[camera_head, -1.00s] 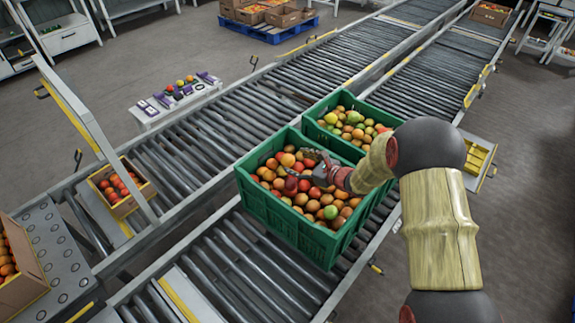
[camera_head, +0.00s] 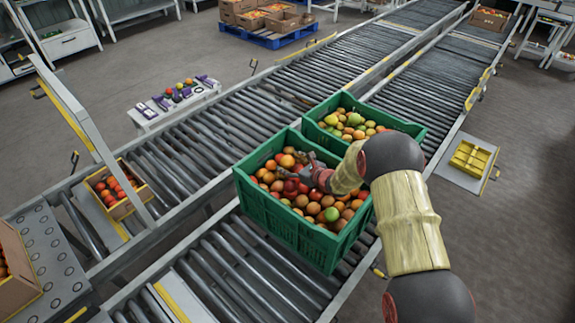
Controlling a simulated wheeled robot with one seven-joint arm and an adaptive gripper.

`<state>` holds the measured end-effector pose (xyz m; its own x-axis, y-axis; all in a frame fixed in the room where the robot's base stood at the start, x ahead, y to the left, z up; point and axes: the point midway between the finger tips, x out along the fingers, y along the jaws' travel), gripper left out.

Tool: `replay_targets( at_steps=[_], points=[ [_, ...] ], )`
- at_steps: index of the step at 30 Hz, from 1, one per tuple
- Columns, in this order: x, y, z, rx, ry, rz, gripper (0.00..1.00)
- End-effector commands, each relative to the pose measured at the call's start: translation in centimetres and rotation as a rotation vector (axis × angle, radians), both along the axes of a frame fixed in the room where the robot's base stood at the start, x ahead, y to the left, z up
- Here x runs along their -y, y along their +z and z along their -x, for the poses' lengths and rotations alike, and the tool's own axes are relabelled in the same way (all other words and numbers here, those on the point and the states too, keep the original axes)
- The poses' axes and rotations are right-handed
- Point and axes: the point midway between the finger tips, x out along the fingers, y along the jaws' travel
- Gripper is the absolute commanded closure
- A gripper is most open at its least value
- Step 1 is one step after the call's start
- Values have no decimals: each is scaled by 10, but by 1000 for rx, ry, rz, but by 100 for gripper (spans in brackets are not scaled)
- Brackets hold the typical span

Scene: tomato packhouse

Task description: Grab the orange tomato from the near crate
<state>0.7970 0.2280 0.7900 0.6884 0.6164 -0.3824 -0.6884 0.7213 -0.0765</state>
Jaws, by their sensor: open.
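The near green crate (camera_head: 278,222) stands on the roller conveyor and is full of tomatoes in orange, red and brown-orange tones, with a green one (camera_head: 331,214) near its right front. Several are orange; an orange tomato (camera_head: 287,161) lies near the back left corner, left of my gripper. I cannot tell which single one is meant. My gripper (camera_head: 288,172) is open, low over the tomatoes in the back half of the crate. Its fingers are small and dark here, and I cannot tell whether they touch a tomato. My arm comes in from the right and hides part of the crate's right side.
A second green crate (camera_head: 412,128) with mixed tomatoes stands right behind. A cardboard box (camera_head: 124,208) of red tomatoes sits on the left conveyor under a slanted frame (camera_head: 78,105). A small bench (camera_head: 150,122) with tools stands beyond. Bare rollers (camera_head: 240,275) lie in front.

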Motion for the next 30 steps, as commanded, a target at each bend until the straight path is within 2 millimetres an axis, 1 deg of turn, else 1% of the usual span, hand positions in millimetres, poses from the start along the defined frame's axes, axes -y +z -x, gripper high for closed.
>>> replay_targets(
  at_steps=[5, 25, 30],
  points=[
    [0, 1, 0, 0, -1, 0, 36],
    [0, 1, 0, 0, 0, 0, 74],
    [0, 1, 0, 1, -1, 0, 75]
  ],
)
